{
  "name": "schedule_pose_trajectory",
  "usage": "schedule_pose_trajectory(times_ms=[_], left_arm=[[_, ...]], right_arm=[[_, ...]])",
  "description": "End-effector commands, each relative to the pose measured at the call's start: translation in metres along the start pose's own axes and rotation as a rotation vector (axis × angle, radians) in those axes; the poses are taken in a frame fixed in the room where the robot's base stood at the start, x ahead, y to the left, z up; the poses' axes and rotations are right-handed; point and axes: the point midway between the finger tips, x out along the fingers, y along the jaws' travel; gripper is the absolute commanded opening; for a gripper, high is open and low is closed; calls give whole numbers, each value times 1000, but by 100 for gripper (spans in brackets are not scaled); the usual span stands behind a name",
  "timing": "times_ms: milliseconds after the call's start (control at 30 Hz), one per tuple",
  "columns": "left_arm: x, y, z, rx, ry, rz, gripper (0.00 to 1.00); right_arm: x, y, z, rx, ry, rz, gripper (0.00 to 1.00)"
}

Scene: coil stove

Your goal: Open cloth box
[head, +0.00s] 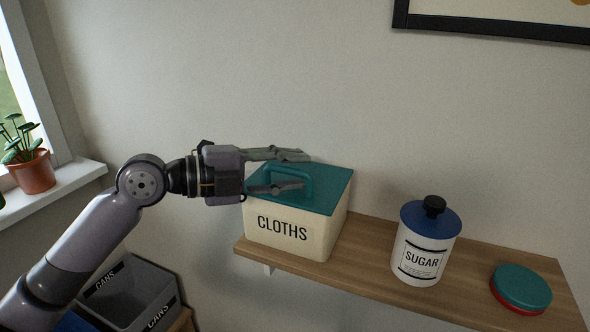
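The cloth box (265,235) is a cream box marked CLOTHS, standing upright at the left end of a wooden shelf. Its teal lid (325,186) sits on top, with a raised teal handle (290,172). My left gripper (298,171) comes in from the left over the lid. Its fingers are apart, one beyond the handle and one on the near side, with the handle between them. I cannot tell whether either finger touches the handle. My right gripper is not in view.
The shelf (365,261) also holds a white sugar canister (415,268) with a blue lid and a round teal and red tin (521,288). A grey cans box (130,293) is below left. A potted plant (32,170) stands on the windowsill. A picture frame (480,28) hangs above.

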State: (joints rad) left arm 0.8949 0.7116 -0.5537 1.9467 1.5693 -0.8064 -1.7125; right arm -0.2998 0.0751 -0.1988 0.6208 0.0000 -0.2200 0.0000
Motion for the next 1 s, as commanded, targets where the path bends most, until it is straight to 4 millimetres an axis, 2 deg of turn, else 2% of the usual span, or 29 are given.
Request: schedule_pose_trajectory(times_ms=[100, 567, 1000], left_arm=[[0, 0, 0, 0, 0, 0, 30], [0, 0, 0, 0, 0, 0, 0], [0, 0, 0, 1, 0, 1, 0]], right_arm=[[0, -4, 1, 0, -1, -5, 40], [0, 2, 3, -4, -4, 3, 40], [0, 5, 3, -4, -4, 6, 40]])
